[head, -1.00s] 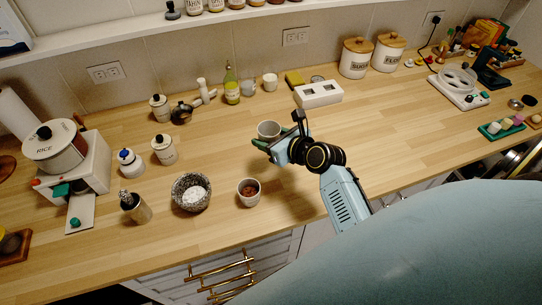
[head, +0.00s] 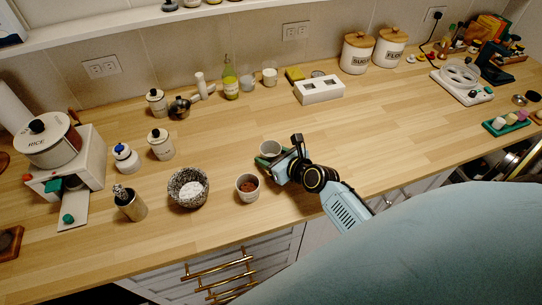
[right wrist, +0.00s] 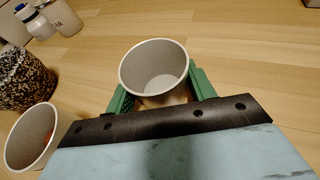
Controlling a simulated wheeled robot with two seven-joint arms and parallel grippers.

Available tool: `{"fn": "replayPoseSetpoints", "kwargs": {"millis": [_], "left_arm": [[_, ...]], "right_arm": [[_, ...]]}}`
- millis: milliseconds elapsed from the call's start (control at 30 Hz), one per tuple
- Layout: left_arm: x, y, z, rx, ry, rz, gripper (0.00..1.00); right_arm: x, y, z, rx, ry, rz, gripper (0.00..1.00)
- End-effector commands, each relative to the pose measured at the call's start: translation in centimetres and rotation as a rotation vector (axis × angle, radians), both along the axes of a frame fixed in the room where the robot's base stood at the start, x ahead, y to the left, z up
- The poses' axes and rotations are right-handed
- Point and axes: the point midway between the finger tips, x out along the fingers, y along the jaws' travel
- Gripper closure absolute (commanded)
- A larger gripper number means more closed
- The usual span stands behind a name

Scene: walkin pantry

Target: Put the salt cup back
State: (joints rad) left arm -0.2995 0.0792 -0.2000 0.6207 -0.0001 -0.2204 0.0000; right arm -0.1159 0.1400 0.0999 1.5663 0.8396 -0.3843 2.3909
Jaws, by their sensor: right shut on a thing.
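The cup in my right gripper (head: 277,161) is a small grey one (head: 270,148), taken as the salt cup. The green fingers are shut around it, one on each side, and it stands mouth-up. In the right wrist view the cup (right wrist: 154,67) looks empty inside, and the fingers (right wrist: 160,95) flank it. Whether its base touches the counter is unclear. A similar cup with reddish-brown contents (head: 248,187) stands just to its left. A speckled stone mortar (head: 175,197) holding white powder stands further left. My left gripper is not in view.
A white two-window box (head: 320,90), a pale cup (head: 270,77) and a green-yellow bottle (head: 230,83) stand at the back. Lidded jars (head: 161,145), a grinder (head: 131,204) and the rice dispenser (head: 52,145) are left.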

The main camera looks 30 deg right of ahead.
Motion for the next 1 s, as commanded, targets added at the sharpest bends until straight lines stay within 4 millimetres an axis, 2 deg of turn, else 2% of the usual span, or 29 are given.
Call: {"fn": "replayPoseSetpoints", "kwargs": {"millis": [167, 200, 367, 733, 867, 1000], "left_arm": [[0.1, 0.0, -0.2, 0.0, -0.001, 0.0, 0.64], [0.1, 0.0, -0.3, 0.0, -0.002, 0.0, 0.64], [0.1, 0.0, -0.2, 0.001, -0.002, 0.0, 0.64], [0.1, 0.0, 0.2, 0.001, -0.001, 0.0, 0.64], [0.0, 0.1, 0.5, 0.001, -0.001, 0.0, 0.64], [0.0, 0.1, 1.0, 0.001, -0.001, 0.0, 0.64]], "right_arm": [[0.0, 0.0, -0.3, -0.001, -0.001, 0.0, 0.71], [0.0, 0.0, -0.4, -0.001, 0.0, 0.0, 0.44], [0.0, 0.0, -0.3, -0.001, 0.0, 0.0, 0.24], [-0.1, 0.0, 0.3, 0.0, 0.0, 0.0, 0.24], [-1.9, -0.3, 0.8, 0.0, 0.001, -0.001, 0.24], [-4.6, -0.8, 2.0, 0.001, 0.002, -0.002, 0.24]]}}
